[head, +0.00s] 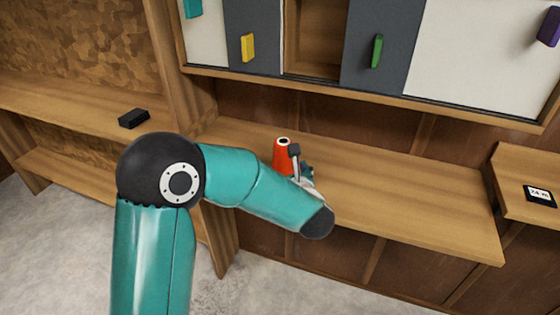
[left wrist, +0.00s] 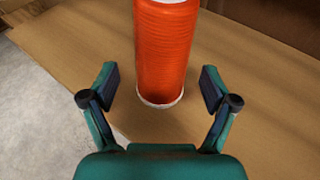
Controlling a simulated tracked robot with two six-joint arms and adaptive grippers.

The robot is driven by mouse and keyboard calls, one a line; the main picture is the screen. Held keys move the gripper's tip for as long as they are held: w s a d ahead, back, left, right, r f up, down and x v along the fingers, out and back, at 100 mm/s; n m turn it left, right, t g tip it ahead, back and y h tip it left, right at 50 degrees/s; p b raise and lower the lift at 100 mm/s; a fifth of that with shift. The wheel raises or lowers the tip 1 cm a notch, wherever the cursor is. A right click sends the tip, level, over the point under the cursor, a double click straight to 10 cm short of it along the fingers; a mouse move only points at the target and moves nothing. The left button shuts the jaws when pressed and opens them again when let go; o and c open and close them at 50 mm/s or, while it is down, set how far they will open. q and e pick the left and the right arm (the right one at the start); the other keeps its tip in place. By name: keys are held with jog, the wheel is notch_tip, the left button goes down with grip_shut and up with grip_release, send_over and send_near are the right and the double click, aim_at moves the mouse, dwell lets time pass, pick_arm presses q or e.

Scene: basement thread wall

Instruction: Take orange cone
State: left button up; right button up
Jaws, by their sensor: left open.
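The orange cone (head: 281,155) stands upright on the wooden bench, a thread-wound cone with a pale top and a dark hole. In the left wrist view the cone (left wrist: 165,50) rises ahead of my left gripper (left wrist: 159,85), its pale lower rim on the wood. The two fingers are spread, one to each side of the cone's base, and they do not visibly touch it. In the head view my left gripper (head: 302,168) is beside the cone on its right, partly hidden by my arm. My right gripper is in neither view.
The bench (head: 420,205) is bare to the right of the cone. Above it is a cabinet with sliding panels, coloured handles and an open compartment (head: 316,50). A black block (head: 134,118) lies on the left shelf, and a small display (head: 540,195) is on the right surface.

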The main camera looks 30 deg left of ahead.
aim_at(286, 170)
pick_arm(q)
jog(key=x, duration=0.3)
jog(key=shift+w+a+f+p, duration=0.15)
jog(key=shift+f+p, duration=0.05)
jog(key=shift+p, duration=0.15)
jog(key=c, duration=1.4)
